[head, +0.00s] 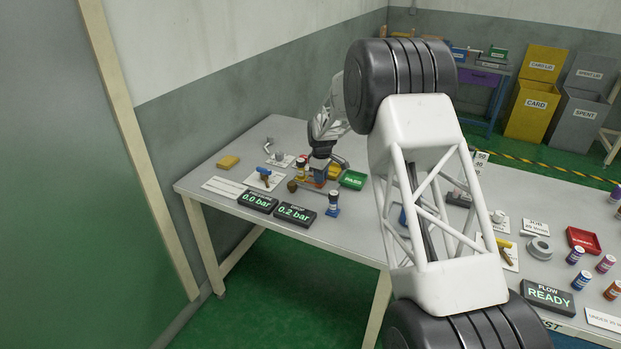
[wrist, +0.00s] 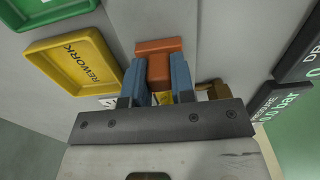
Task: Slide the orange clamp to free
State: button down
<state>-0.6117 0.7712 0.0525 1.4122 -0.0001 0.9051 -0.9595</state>
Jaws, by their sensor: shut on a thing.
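The orange clamp (wrist: 158,68) shows in the wrist view as a block with a wider orange piece at its far end. My gripper (wrist: 156,76) has its two blue fingers on either side of the block, shut on it. In the head view my gripper (head: 319,171) is low over the left part of the table, among small fittings. The clamp is mostly hidden there, and its exact slide position cannot be told.
A yellow REWORK tray (wrist: 75,62) and a green tray (wrist: 45,10) lie left of the fingers in the wrist view. Two bar displays (head: 258,202) (head: 295,214) stand in front of my gripper.

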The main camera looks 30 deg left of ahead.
jog(key=shift+d, duration=0.4)
jog(key=c, duration=1)
grip_release()
jog(key=shift+c, duration=0.2)
jog(key=shift+r, duration=0.15)
jog(key=shift+r, duration=2.85)
